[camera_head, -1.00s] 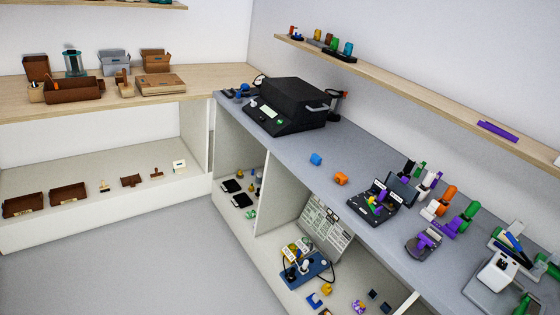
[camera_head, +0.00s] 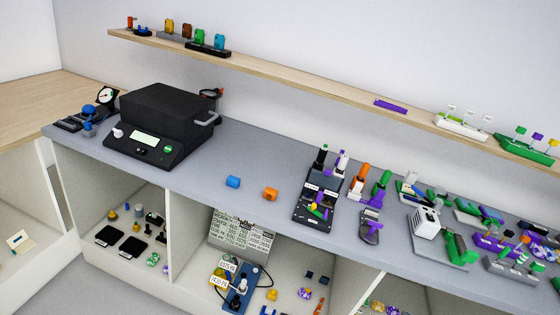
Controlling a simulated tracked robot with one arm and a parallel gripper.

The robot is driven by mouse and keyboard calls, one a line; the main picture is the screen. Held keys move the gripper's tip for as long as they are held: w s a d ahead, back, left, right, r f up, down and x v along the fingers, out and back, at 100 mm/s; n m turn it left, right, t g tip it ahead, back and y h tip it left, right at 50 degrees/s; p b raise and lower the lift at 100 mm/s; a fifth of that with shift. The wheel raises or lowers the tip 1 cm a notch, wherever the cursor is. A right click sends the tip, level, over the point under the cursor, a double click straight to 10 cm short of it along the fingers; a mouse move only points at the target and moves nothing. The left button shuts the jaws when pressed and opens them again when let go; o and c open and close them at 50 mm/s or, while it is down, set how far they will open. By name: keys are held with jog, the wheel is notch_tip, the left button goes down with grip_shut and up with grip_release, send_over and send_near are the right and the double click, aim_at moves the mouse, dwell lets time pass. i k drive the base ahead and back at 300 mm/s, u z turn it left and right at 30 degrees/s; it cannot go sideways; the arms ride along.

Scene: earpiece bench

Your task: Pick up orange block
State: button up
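Nothing covers the orange block. My gripper does not show in the camera view.
A black machine with a small display (camera_head: 160,125) stands at the left of the bench (camera_head: 210,160). A black tray with small parts (camera_head: 312,207) stands right of the orange block. Coloured holders and tools crowd the right end. A wooden shelf (camera_head: 300,83) runs above. Open compartments lie below.

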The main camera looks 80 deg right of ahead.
aim_at(272, 191)
jog(key=z, duration=0.5)
jog(key=i, duration=0.9)
jog(key=z, duration=0.75)
jog(key=k, duration=0.75)
jog(key=z, duration=0.25)
jog(key=i, duration=0.85)
jog(key=u, duration=0.15)
